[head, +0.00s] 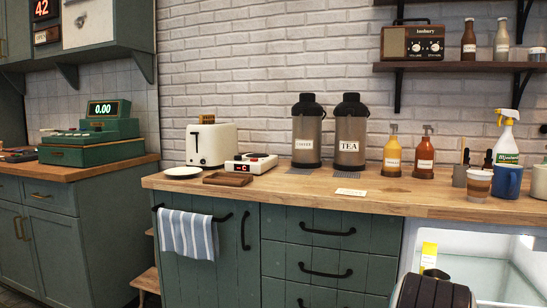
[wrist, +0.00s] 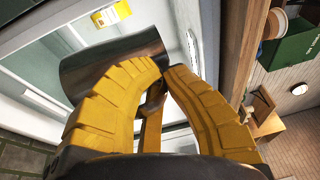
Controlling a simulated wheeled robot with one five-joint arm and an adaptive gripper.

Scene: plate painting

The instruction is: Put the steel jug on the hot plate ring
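The steel jug (wrist: 90,73) shows in the wrist view as a dark grey metal cylinder, lying across the picture just beyond my yellow fingers. My gripper (wrist: 164,70) has its fingertips drawn together at the jug, with a strip that looks like its handle between them. The fingers hide part of the jug. I do not see the jug in the head view. The hot plate (head: 252,163) appears to be the small white unit with red marks on the counter, right of the toaster. My gripper is well away from it, by the open fridge.
The open fridge (head: 480,275) at lower right holds a yellow-labelled carton (head: 429,256). On the wooden counter (head: 300,190) stand a toaster (head: 211,143), coffee and tea urns, sauce bottles, cups and a spray bottle. A wooden tray (head: 228,179) and white plate (head: 183,172) lie near the hot plate.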

